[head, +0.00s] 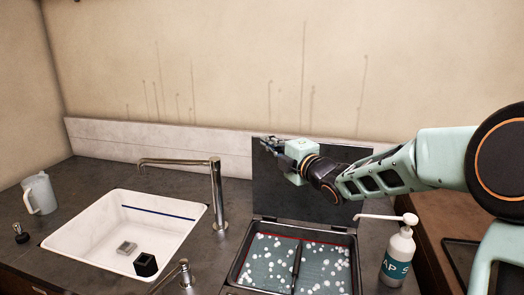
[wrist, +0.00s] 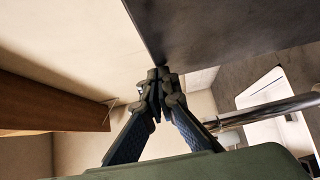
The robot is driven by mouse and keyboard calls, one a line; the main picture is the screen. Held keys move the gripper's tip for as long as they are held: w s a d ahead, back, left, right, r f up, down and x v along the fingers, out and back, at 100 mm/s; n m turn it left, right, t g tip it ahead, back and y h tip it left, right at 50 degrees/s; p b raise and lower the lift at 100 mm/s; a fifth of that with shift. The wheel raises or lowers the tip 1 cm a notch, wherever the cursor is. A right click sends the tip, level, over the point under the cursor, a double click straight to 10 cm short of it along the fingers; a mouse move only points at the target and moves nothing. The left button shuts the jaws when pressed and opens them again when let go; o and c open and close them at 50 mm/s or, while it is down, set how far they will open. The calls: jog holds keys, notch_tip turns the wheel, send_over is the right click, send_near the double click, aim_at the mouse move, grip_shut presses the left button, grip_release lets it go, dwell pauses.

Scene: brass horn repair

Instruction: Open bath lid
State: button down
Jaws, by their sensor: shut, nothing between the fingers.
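The bath lid (head: 290,205) is a dark flat panel standing upright at the back of the bath, hinged along its lower edge. The bath (head: 241,256) below it is uncovered and shows teal liquid with white foam patches on both sides of a dark divider. My gripper (head: 266,144) is at the lid's upper left corner, with my arm reaching across the front of the panel. In the wrist view my fingers (wrist: 160,73) are closed together and empty, close to an edge of the dark lid (wrist: 225,30). I cannot tell whether they touch it.
A white soap pump bottle (head: 397,255) stands right of the bath. A metal faucet (head: 216,195) rises left of it, beside a white sink (head: 105,225) holding a small grey block and a black block. A white jug (head: 40,194) stands far left. The wall is behind the lid.

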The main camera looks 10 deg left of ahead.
jog(key=w+p, duration=0.2)
jog(key=w+m+p, duration=0.1)
jog(key=shift+w+r+g+h, duration=0.15)
jog(key=shift+r+g+h, duration=0.15)
jog(key=shift+r+g, duration=0.1)
jog(key=shift+w+f+p, duration=0.35)
jog(key=shift+w+p, duration=0.3)
